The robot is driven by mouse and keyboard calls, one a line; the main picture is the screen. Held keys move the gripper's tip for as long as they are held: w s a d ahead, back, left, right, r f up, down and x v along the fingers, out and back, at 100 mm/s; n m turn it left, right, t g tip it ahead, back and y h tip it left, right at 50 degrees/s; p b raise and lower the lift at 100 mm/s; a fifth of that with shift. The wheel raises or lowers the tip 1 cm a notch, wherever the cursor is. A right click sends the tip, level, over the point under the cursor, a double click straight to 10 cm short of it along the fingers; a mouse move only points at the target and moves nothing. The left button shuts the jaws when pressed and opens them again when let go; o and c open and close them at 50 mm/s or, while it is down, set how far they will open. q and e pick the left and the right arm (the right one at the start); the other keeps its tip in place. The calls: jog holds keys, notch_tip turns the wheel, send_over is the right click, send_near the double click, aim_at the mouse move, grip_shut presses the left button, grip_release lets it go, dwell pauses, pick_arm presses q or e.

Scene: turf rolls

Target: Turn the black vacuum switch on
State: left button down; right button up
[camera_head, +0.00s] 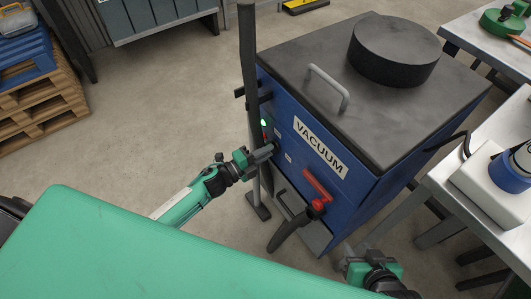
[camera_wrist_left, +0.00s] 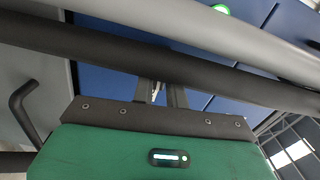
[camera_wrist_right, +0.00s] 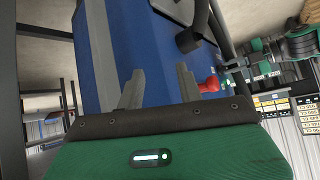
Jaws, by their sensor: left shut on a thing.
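The blue vacuum unit (camera_head: 350,185) stands at centre right in the head view, with a dark top and a white VACUUM label. A green light (camera_head: 263,122) shows on its front left, and also in the left wrist view (camera_wrist_left: 221,8). My left gripper (camera_head: 270,150) is at the front panel just below this light. In the left wrist view its fingers (camera_wrist_left: 161,93) pass behind a dark bar. It is shut on what seems to be the black switch, mostly hidden by the fingers. My right gripper (camera_wrist_right: 158,88) is open and empty, low in front of the unit.
A dark upright post (camera_head: 249,90) stands close beside my left gripper. A red handle (camera_head: 317,190) and a thick black hose (camera_head: 290,228) stick out from the unit's front. A grey table (camera_head: 470,170) stands at the right.

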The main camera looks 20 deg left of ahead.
pick_arm(q)
jog(key=shift+f+m, duration=0.15)
jog(key=shift+m, duration=0.55)
pick_arm(e)
jog(key=shift+w+a, duration=0.2)
jog(key=shift+a, duration=0.25)
jog(key=shift+t, duration=0.3)
pick_arm(q)
jog(key=c, duration=1.4)
grip_release()
jog(key=shift+s, duration=0.1)
jog(key=v, duration=1.3)
jog(key=shift+s+a, duration=0.25)
pick_arm(e)
jog(key=shift+s+d+g, duration=0.25)
jog(key=shift+d+g, duration=0.25)
jog(key=shift+d, duration=0.05)
